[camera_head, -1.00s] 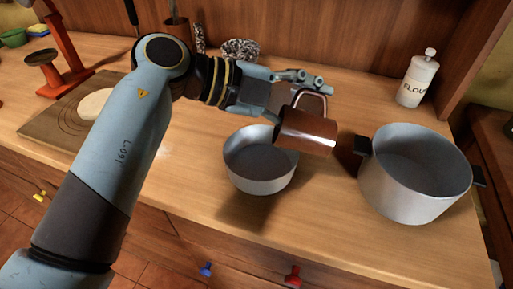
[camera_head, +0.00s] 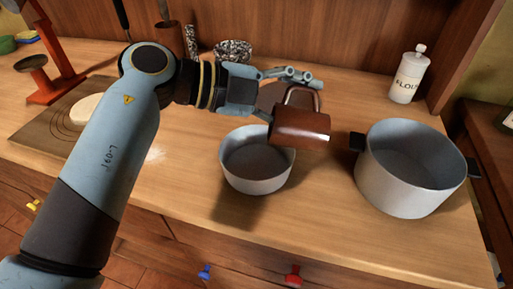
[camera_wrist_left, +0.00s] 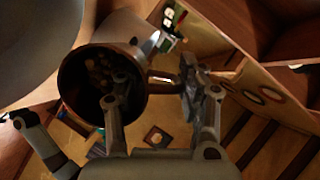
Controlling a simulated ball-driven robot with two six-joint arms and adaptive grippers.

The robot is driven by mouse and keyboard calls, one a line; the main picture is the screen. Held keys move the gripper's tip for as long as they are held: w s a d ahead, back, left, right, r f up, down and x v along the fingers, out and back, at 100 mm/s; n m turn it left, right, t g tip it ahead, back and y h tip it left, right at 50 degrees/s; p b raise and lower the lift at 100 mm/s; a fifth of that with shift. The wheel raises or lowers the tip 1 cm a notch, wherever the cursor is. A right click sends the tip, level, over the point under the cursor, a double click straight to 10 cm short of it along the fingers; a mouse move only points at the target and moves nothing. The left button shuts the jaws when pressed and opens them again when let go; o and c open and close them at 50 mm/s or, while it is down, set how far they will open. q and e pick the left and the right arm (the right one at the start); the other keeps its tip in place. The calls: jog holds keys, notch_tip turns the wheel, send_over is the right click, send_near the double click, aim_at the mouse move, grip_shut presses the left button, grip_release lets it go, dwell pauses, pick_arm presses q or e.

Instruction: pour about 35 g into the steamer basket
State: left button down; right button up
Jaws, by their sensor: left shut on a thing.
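A copper mug (camera_head: 300,130) is tipped over on its side above the right rim of a round grey metal vessel (camera_head: 256,181), which looks like the steamer basket. My left gripper (camera_head: 288,95) is shut on the mug, at its handle. In the left wrist view the mug (camera_wrist_left: 66,82) shows its open mouth, with small lumpy pieces inside, and the gripper (camera_wrist_left: 152,95) has its fingers around the handle. The vessel's dark floor shows no clear contents, and no falling stream is visible. My right gripper is not in view.
A large grey pot (camera_head: 400,190) with black handles stands right of the vessel. A flour shaker (camera_head: 408,78) stands behind it. A board (camera_head: 50,135) with a pale round piece and a red scale-like stand (camera_head: 52,85) are at the left. The counter's front edge is close.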

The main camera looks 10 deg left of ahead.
pick_arm(q)
jog(key=shift+a+f, duration=0.1)
jog(key=shift+a, duration=0.2)
jog(key=shift+d, duration=0.1)
jog(key=shift+f+h, duration=0.1)
jog(key=shift+h, duration=0.2)
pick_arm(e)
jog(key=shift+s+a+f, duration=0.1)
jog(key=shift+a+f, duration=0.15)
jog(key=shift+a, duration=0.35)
pick_arm(q)
jog(key=shift+b, duration=0.4)
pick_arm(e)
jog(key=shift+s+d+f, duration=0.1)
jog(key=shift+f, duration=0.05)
pick_arm(q)
jog(key=shift+a+f, duration=0.1)
jog(key=shift+a, duration=0.15)
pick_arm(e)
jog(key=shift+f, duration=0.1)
pick_arm(q)
jog(key=shift+d, duration=0.1)
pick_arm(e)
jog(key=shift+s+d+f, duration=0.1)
